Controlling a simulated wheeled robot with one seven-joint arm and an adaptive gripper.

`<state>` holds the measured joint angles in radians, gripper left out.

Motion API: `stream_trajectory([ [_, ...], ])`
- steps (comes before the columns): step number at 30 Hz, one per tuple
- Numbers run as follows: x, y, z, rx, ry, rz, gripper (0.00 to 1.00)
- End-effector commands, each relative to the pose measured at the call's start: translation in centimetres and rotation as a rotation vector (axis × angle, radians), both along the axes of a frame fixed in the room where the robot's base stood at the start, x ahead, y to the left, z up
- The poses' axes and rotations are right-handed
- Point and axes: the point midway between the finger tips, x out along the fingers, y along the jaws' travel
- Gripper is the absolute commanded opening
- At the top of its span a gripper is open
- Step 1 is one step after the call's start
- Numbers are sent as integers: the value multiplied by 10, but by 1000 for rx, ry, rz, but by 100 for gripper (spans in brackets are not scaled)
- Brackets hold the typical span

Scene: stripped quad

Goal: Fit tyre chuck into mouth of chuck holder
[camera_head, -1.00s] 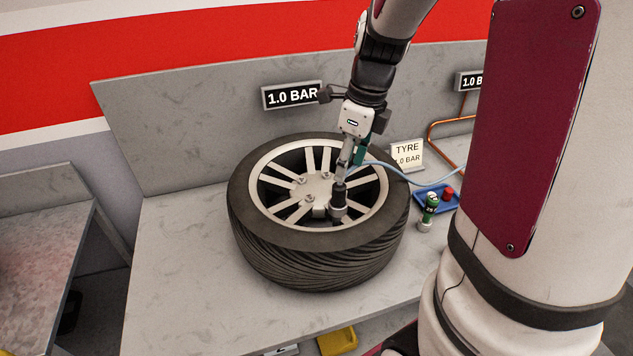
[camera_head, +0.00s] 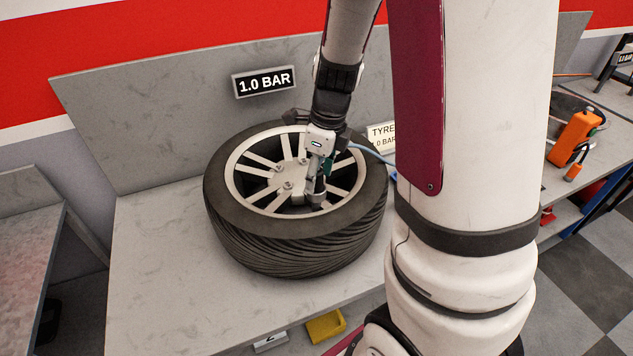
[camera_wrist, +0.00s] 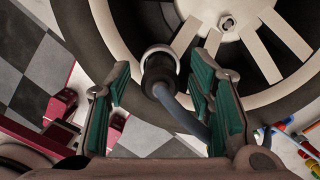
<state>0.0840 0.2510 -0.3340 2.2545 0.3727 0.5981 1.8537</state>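The tyre chuck (camera_wrist: 160,68) is a dark cylinder with a pale ring at its far end and a blue-grey hose leading back. My gripper (camera_head: 318,180) is low over the wheel, around the chuck. In the wrist view, its green-padded fingers (camera_wrist: 160,90) are apart, one on each side of the chuck, with gaps showing. I cannot tell what the chuck's far end sits on. I cannot make out a chuck holder; my arm hides part of the bench.
The wheel lies flat on a grey bench (camera_head: 150,285) before a backboard with a "1.0 BAR" display (camera_head: 264,82). A "TYRE" card (camera_head: 381,137) stands behind. A yellow bin (camera_head: 326,326) is below the front edge. An orange tool (camera_head: 575,138) stands right. Bench left of the wheel is clear.

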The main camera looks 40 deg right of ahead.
Motion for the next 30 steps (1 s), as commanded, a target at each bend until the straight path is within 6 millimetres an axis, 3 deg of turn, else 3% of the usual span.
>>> stream_trajectory([
  [1,0,0,0,0,0,0,37],
  [6,0,0,0,0,0,0,0],
  [19,0,0,5,0,-2,0,0],
  [27,1,0,37,-1,-6,2,0],
  [30,-20,-4,39,1,-1,-3,0],
])
